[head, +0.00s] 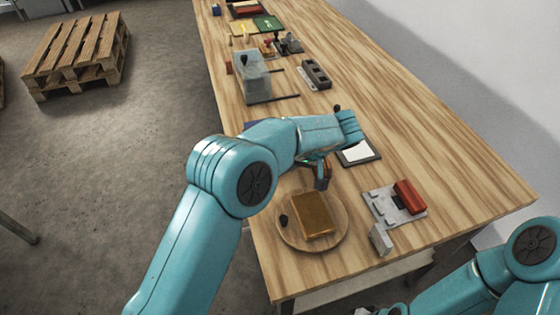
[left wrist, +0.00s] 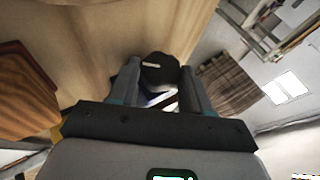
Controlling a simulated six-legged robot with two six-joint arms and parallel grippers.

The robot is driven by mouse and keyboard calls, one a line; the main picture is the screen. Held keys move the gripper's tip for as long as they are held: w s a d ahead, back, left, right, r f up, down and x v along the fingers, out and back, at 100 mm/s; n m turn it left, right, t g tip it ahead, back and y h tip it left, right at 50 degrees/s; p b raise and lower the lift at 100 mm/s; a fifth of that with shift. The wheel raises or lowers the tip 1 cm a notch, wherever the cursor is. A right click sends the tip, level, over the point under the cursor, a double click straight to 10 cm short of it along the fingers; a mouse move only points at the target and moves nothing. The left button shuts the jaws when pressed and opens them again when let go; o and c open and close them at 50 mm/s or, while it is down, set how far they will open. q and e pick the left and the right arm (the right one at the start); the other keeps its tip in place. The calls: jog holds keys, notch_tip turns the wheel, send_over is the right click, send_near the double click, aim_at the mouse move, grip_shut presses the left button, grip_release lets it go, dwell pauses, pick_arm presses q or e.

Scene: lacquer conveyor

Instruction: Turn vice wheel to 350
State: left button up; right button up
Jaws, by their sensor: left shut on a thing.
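My left gripper (head: 320,178) points down over the table, just behind the round wooden board. In the left wrist view its two fingers (left wrist: 158,88) are shut on a dark round knob (left wrist: 160,68) with a short white mark on top. Something pale and purplish shows under the knob between the fingers. I cannot tell whether this knob belongs to the vice wheel; my left arm and gripper hide that spot in the head view. My right arm enters at the lower right of the head view; its fingertips are not in view.
The round board (head: 285,240) carries a brown block (head: 312,214) and a black knob (head: 284,219). A grey plate (head: 382,205) with a red block (head: 410,196) lies to its right. A clear box (head: 256,80) stands farther back. The table's right side is clear.

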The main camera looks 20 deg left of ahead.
pick_arm(q)
jog(key=shift+w+r, duration=0.1)
jog(key=o, duration=1)
jog(key=shift+a, duration=0.1)
jog(key=shift+o, duration=0.2)
